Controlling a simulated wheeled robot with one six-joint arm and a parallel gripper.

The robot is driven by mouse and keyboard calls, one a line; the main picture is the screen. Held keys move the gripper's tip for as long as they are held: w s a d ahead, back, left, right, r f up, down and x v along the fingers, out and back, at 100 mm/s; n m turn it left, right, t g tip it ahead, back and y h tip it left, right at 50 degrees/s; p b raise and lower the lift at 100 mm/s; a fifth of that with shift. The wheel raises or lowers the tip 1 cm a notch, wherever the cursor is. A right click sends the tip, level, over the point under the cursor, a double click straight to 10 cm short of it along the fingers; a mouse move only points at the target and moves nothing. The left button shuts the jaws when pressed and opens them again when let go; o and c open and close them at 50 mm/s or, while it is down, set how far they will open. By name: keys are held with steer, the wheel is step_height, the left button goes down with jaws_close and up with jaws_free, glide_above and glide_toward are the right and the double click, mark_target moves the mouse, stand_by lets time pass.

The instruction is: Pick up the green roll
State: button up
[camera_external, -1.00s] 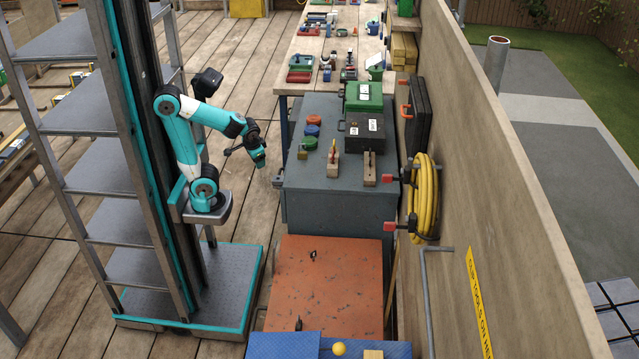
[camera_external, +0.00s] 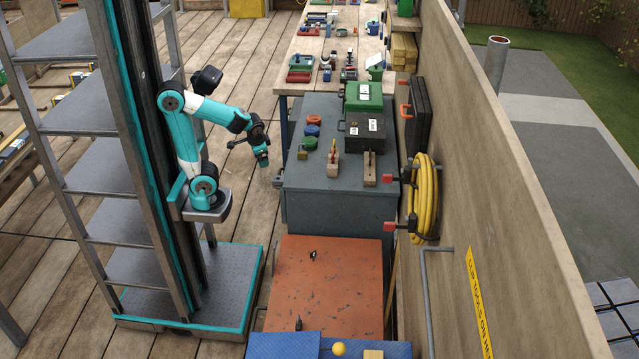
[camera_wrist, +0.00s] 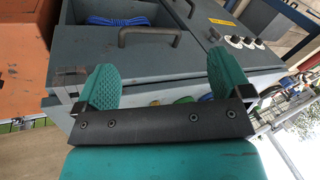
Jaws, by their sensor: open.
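The green roll (camera_external: 310,143) lies at the left edge of the grey cabinet top, in a row with a blue roll (camera_external: 312,131) and a red roll (camera_external: 314,119). My gripper (camera_external: 263,161) hangs to the left of the cabinet, apart from the rolls. In the wrist view, the two green finger pads of my gripper (camera_wrist: 165,83) stand wide apart with nothing between them. A partly hidden green shape (camera_wrist: 183,100), probably the roll, shows behind the gripper's dark crossbar.
The grey cabinet (camera_external: 335,205) has handles and an open compartment with blue rope (camera_wrist: 118,20). A padlock (camera_external: 302,153), wooden-handled tools (camera_external: 333,160), a black case (camera_external: 364,133) and a green case (camera_external: 363,97) stand near the rolls. The orange surface in front is mostly clear.

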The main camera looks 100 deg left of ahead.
steer(key=w+a+r+m+p, duration=0.4)
steer(key=w+r+m+p, duration=0.4)
steer(key=w+r+m, duration=0.25)
steer(key=m+p, duration=0.6)
steer(key=m, duration=0.7)
glide_toward(310, 143)
steer(key=shift+h, duration=0.4)
steer(key=x, duration=0.2)
steer(key=b+x, duration=0.1)
steer(key=x, duration=0.2)
steer(key=shift+w+a, duration=0.15)
steer(key=shift+a, duration=0.3)
steer(key=x, duration=0.5)
steer(key=shift+f, duration=0.15)
steer(key=shift+c, duration=0.3)
steer(key=c, duration=1)
